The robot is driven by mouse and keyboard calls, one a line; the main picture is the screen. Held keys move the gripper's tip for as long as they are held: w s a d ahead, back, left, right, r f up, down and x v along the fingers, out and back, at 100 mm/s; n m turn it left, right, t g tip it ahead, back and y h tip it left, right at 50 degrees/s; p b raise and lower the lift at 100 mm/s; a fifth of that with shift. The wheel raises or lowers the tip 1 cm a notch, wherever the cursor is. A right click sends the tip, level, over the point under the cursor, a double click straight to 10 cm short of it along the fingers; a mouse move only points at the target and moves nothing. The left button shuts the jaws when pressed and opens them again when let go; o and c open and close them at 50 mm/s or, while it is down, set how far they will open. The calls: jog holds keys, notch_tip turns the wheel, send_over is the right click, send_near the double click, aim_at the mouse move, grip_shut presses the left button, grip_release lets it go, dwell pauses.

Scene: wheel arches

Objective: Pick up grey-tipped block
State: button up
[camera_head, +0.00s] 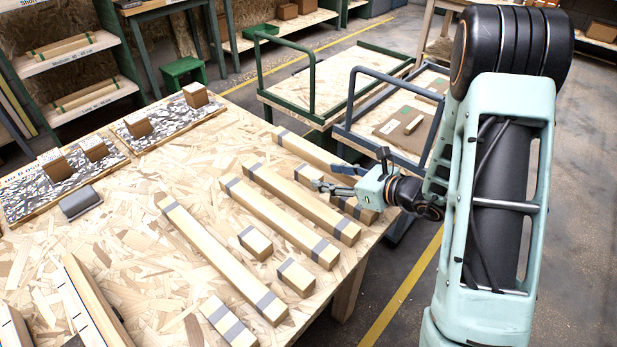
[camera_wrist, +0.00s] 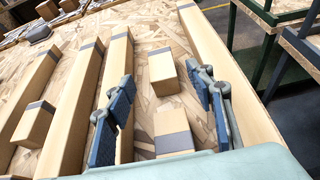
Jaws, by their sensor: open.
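A small wooden block with a grey band (camera_wrist: 173,122) lies between and below the fingers of my gripper (camera_wrist: 166,82) in the wrist view. In the head view this banded block (camera_head: 354,209) is partly hidden under my gripper (camera_head: 331,177). The fingers are apart with nothing held. Other small blocks with a grey end lie on the table, one at the middle (camera_head: 255,242) and one nearer the front (camera_head: 297,277). I cannot tell which grey-marked block the task names.
Long grey-ended beams (camera_head: 275,218) lie close on both sides of my gripper. Another small block with a grey band (camera_head: 229,322) lies at the table's front. Patterned trays (camera_head: 60,190) with blocks stand at the left. Carts (camera_head: 335,85) stand beyond the table.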

aim_at(314, 175)
jog(key=shift+f+x, duration=0.2)
jog(key=shift+x, duration=1.15)
jog(key=shift+f+x, duration=0.15)
jog(key=shift+x, duration=1.2)
jog(key=shift+s+d, duration=0.1)
jog(key=shift+d, duration=0.1)
jog(key=c, duration=1.2)
jog(key=shift+c, duration=0.2)
jog(key=shift+r, duration=0.15)
jog(key=shift+r, duration=0.5)
jog(key=s+a+r+b, duration=0.2)
jog(key=s+r+b, duration=0.5)
jog(key=s+r, duration=0.4)
jog(key=s, duration=0.2)
jog(key=shift+s+a+r, duration=0.15)
jog(key=shift+s+r, duration=0.1)
jog(key=shift+s, duration=0.1)
